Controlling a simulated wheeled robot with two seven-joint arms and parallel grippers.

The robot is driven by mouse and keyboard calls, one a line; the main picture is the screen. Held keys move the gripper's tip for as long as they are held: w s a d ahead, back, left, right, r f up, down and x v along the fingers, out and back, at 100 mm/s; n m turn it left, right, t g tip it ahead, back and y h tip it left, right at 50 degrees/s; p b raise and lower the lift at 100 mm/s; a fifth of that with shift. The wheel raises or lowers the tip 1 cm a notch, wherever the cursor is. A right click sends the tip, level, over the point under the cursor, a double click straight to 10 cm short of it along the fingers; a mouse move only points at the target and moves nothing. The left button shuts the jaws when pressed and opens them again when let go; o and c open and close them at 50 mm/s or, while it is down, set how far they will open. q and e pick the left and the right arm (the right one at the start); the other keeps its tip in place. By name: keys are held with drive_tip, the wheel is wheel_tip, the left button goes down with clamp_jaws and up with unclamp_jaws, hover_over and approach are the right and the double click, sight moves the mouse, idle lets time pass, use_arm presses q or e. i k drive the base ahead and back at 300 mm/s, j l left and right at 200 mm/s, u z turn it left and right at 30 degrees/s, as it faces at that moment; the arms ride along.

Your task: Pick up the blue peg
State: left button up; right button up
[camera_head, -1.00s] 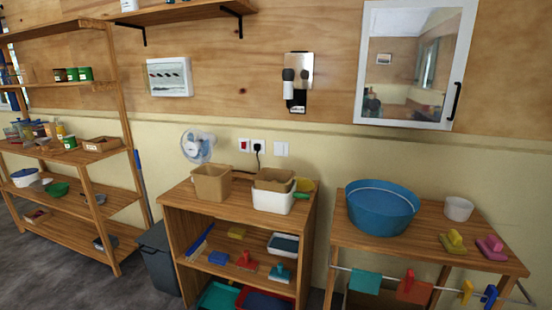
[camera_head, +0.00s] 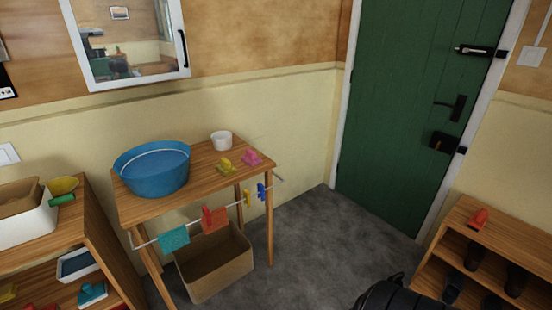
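A small blue peg (camera_head: 262,191) is clipped on the thin rail along the front of the wooden table (camera_head: 200,197), near the rail's right end. A yellow peg (camera_head: 247,198) sits just left of it on the same rail. A red peg (camera_head: 207,216) is farther left, on an orange cloth hanging from the rail. A teal cloth (camera_head: 174,239) hangs left of that. Neither of my grippers is in view.
A blue basin (camera_head: 152,170), a white pot (camera_head: 221,141), and yellow and pink items stand on the table. A cardboard box (camera_head: 222,280) is beneath. Grey floor (camera_head: 315,240) is clear toward the green door (camera_head: 412,110). A shoe rack (camera_head: 485,240) stands right; a black object (camera_head: 388,294) lies front.

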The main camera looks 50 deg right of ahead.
sight(260, 187)
drive_tip(key=z, duration=1.4)
